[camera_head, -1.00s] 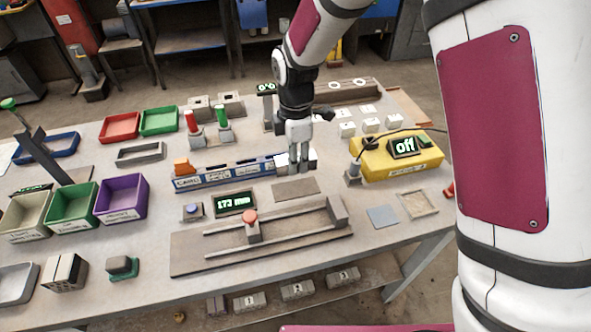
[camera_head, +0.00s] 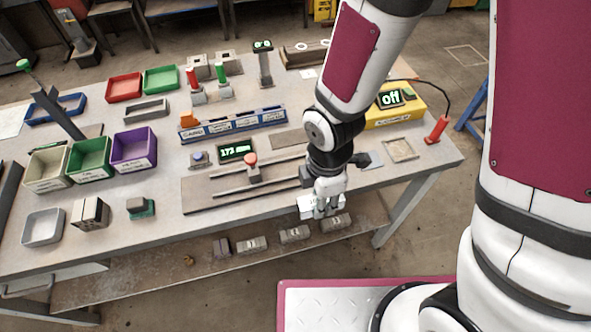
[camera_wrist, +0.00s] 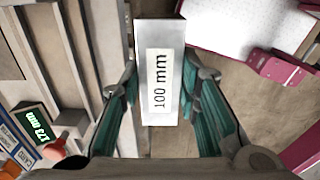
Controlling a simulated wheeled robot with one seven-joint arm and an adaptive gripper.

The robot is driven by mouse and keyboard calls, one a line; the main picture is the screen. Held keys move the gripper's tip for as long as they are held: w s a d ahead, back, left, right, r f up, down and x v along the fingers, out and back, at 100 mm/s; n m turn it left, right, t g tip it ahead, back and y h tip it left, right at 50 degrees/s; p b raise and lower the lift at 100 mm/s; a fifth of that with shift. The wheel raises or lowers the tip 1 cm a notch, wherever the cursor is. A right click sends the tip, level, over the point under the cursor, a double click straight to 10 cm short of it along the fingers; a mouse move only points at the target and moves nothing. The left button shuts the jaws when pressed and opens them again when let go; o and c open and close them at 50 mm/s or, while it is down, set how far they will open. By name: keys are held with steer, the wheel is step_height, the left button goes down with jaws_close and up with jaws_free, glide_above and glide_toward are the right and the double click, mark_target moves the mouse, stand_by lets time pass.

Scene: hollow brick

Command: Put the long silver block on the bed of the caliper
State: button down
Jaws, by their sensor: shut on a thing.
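My gripper (camera_head: 326,198) is shut on a silver block marked "100 mm" (camera_wrist: 159,38), seen close up between the green-padded fingers in the wrist view. The block shows as a pale piece (camera_head: 306,206) in the head view, by the table's front edge. The caliper (camera_head: 192,200) is a brown board with two rails, a red-knobbed slider (camera_head: 252,170) and a display reading 173 mm (camera_head: 237,151). In the wrist view the caliper board (camera_wrist: 92,50) lies left of the held block. My arm hides the caliper's right end in the head view.
A blue rack (camera_head: 235,124) stands behind the caliper. Purple (camera_head: 134,145) and green (camera_head: 90,160) bins are at left. A yellow box (camera_head: 395,118) reading "off" and a shallow wooden tray (camera_head: 400,150) are at right. Several blocks lie on the lower shelf (camera_head: 180,275).

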steer(key=shift+w+f+b, duration=0.1)
steer(key=shift+f+b, duration=0.05)
steer(key=shift+b, duration=0.4)
steer(key=w+a+b, duration=0.1)
steer(key=w+b, duration=0.1)
steer(key=w, duration=0.2)
steer(key=w+a+f+b, duration=0.1)
steer(key=w+a+b, duration=0.1)
steer(key=w, duration=0.3)
steer(key=w+a+b, duration=0.1)
steer(key=w+b, duration=0.1)
steer(key=w, duration=0.3)
steer(key=shift+w+a+f, duration=0.15)
steer(key=shift+w+a, duration=0.1)
steer(key=shift+a, duration=0.05)
steer(key=shift+f, duration=1.75)
steer(key=c, duration=1.6)
jaws_free()
steer(key=shift+f, duration=0.15)
steer(key=o, duration=0.4)
